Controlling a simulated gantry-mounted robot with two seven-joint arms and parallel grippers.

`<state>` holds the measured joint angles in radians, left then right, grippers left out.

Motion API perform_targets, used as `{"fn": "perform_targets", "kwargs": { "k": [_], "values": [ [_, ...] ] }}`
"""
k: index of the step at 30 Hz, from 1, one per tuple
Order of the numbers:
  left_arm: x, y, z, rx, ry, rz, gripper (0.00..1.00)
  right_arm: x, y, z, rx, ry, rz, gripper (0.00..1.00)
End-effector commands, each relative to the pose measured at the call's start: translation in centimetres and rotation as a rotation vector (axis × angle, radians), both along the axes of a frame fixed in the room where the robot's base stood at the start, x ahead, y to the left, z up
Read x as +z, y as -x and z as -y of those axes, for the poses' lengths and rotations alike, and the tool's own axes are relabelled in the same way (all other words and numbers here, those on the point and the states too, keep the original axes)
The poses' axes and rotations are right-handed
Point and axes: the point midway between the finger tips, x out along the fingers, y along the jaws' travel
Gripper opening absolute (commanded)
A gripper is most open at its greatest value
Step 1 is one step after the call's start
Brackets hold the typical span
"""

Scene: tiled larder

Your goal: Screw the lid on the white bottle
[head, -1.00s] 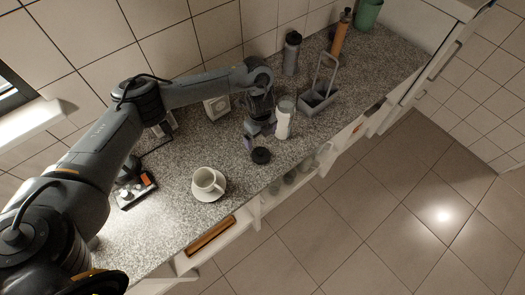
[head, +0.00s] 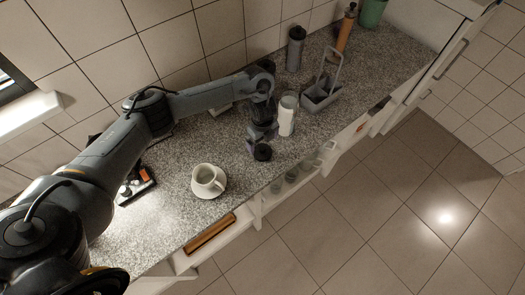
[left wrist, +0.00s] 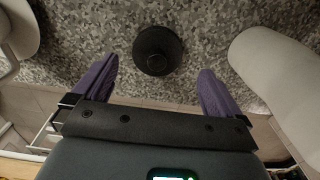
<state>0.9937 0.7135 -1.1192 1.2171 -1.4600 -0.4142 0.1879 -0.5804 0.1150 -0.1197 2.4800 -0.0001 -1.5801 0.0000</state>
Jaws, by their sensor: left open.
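The white bottle (head: 287,118) stands upright on the speckled counter, with a greyish, translucent-looking top. It also shows as a large pale shape at the right of the left wrist view (left wrist: 278,70). The black round lid (head: 263,153) lies on the counter to the front left of the bottle. My left gripper (head: 255,147) is open and low beside the lid. In the left wrist view the lid (left wrist: 157,50) lies ahead of the gap between the purple fingers (left wrist: 155,76), apart from both. My right gripper is not in view.
A white cup (head: 207,181) on a saucer stands front left. A grey handled caddy (head: 322,97) and a dark bottle (head: 295,48) stand behind the white bottle. Small glasses (head: 291,174) sit below the counter's front edge. A dark tray (head: 137,187) lies at the left.

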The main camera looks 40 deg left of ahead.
Motion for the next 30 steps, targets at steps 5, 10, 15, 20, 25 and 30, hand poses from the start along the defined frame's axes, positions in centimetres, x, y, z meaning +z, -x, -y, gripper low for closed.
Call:
{"fn": "perform_targets", "kwargs": {
  "k": [5, 10, 15, 20, 25, 30],
  "values": [
    [-0.9, 0.1, 0.1, 0.001, 0.002, -0.001, 1.0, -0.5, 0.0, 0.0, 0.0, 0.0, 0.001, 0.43],
    [-3.3, 0.5, 0.3, 0.002, 0.001, -0.003, 1.0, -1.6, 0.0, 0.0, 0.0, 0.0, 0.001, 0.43],
    [-4.8, 0.4, 0.3, 0.001, 0.0, -0.001, 1.0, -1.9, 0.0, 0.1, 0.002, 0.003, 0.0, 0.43],
    [-5.2, 0.4, 0.3, 0.001, -0.001, 0.001, 1.0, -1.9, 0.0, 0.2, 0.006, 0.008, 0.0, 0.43],
    [-5.2, 0.4, 0.3, 0.001, -0.001, 0.001, 1.0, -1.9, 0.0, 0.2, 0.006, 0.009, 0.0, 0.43],
    [-5.2, 0.4, 0.3, 0.001, -0.001, 0.001, 0.94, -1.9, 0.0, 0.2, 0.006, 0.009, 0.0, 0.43]
  ]
}}
